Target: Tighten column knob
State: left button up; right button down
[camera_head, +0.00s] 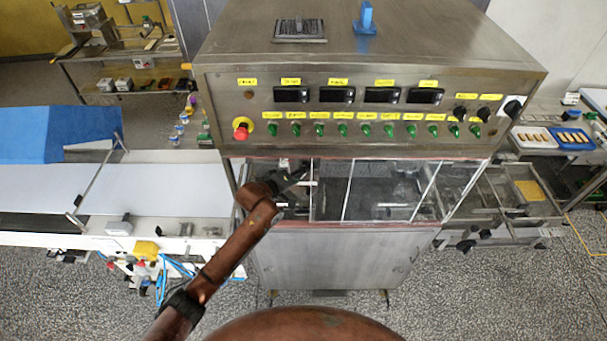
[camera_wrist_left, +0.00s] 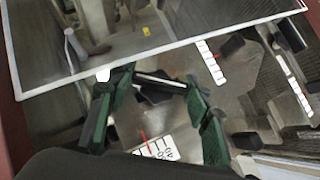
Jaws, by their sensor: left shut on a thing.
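My left arm reaches in from the lower left in the head view. Its gripper (camera_head: 290,180) is at the left part of the machine's window opening, small and dark there. In the left wrist view the two green-padded fingers (camera_wrist_left: 160,88) stand on either side of a black knob (camera_wrist_left: 155,97), and the gripper is shut on it. A pale metal bar runs just beyond the knob. A white scale with black marks and a red pointer (camera_wrist_left: 155,148) lies just below the knob. My right gripper is in neither view.
The steel machine (camera_head: 370,258) has clear window panes (camera_head: 385,185) around the gripper. Above are displays, green switches and a red emergency button (camera_head: 241,132). In the wrist view, another marked scale (camera_wrist_left: 212,62) and dark parts are close to the right of the fingers.

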pick_arm(q)
jog(key=o, duration=1.2)
